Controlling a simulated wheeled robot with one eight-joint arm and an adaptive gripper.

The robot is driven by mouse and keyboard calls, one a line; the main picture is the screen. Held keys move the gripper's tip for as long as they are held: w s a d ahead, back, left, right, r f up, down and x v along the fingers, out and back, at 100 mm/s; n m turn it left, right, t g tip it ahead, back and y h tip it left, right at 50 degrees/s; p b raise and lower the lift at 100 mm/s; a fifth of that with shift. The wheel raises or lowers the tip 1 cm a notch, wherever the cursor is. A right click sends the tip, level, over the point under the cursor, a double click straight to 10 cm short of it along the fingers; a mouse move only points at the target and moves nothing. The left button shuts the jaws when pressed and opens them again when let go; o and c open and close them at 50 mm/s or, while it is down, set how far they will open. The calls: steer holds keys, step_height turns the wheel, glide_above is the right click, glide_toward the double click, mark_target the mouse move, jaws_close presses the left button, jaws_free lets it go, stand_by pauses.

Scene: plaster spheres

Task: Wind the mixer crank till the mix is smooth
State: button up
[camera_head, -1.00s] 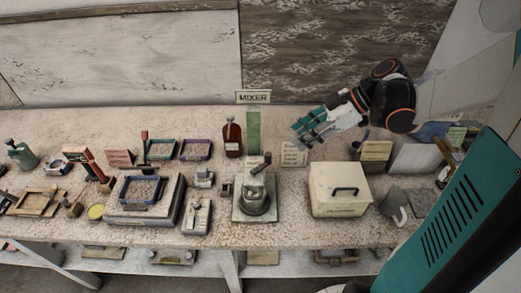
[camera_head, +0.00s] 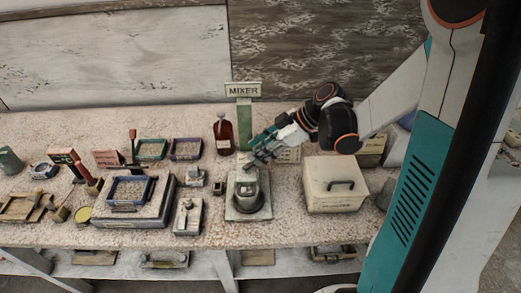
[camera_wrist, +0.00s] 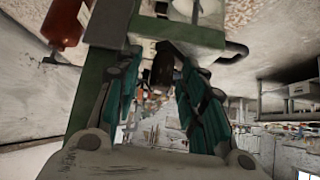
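The mixer (camera_head: 248,207) stands on the table below a green post with a MIXER sign (camera_head: 243,90). It has a pale square base and a round grey pot (camera_head: 248,190). My gripper (camera_head: 256,153) is just above and behind the pot in the head view, and it hides most of the crank. In the wrist view my gripper (camera_wrist: 160,75) has its two teal fingers apart. A dark upright knob (camera_wrist: 163,62), which looks like the crank handle, shows between them. I cannot tell whether a finger touches it. The mix inside the pot is not visible.
A red-brown bottle (camera_head: 223,134) stands behind the mixer on the left. A cream box with a black handle (camera_head: 335,184) stands to the right. Small tools and trays, including a blue-rimmed tray (camera_head: 128,191), fill the left. Bare table lies just in front of the mixer.

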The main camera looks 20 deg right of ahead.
jaws_close()
steer(key=shift+s+m, duration=0.15)
steer(key=shift+m, duration=0.15)
stand_by(0.6)
steer(key=shift+s+r+m+t+h+b, duration=0.1)
steer(key=shift+s+m+t+h, duration=0.6)
steer(key=shift+m, duration=0.55)
steer(key=shift+s+f+m+t+h+b, duration=0.1)
steer(key=shift+s+m+t+h, duration=0.55)
steer(key=shift+m, duration=0.55)
steer(key=shift+s+r+m+t+h+b, duration=0.1)
steer(key=shift+s+m+t+h, duration=0.6)
steer(key=shift+m, duration=0.55)
steer(key=shift+w, duration=0.15)
jaws_free()
steer(key=shift+w, duration=0.1)
